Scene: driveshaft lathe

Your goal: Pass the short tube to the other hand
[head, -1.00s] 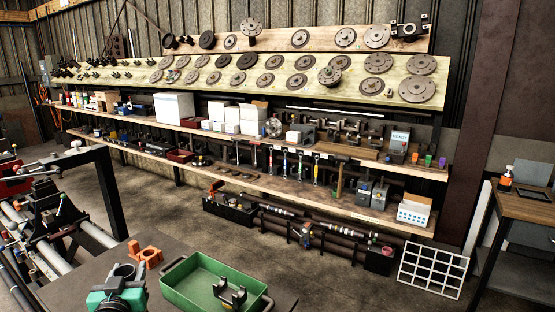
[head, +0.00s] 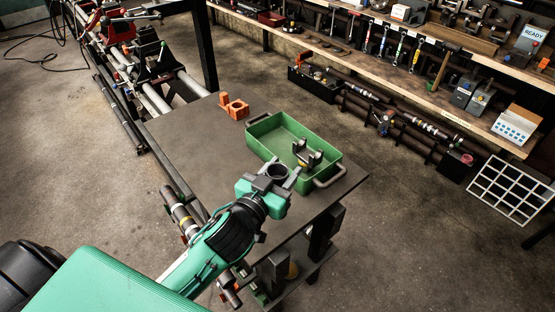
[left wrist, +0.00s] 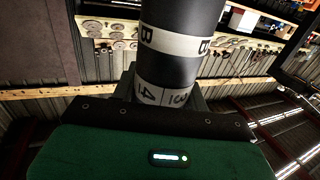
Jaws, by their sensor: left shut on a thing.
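My left gripper (head: 280,176) is shut on the short tube (head: 276,171) and holds it above the near right part of the dark table. In the head view the tube shows as a dark round open end between the fingers; the gripper hides the rest. In the left wrist view the tube (left wrist: 181,30) is black with white marked bands and rises from between the dark jaws. My right gripper is in neither view.
A green tray (head: 262,130) with a dark bracket (head: 308,153) in it stands just behind my left gripper. Orange blocks (head: 237,109) sit at the table's back edge. The left part of the dark table (head: 185,140) is clear. A shelf bench (head: 420,105) stands beyond open floor.

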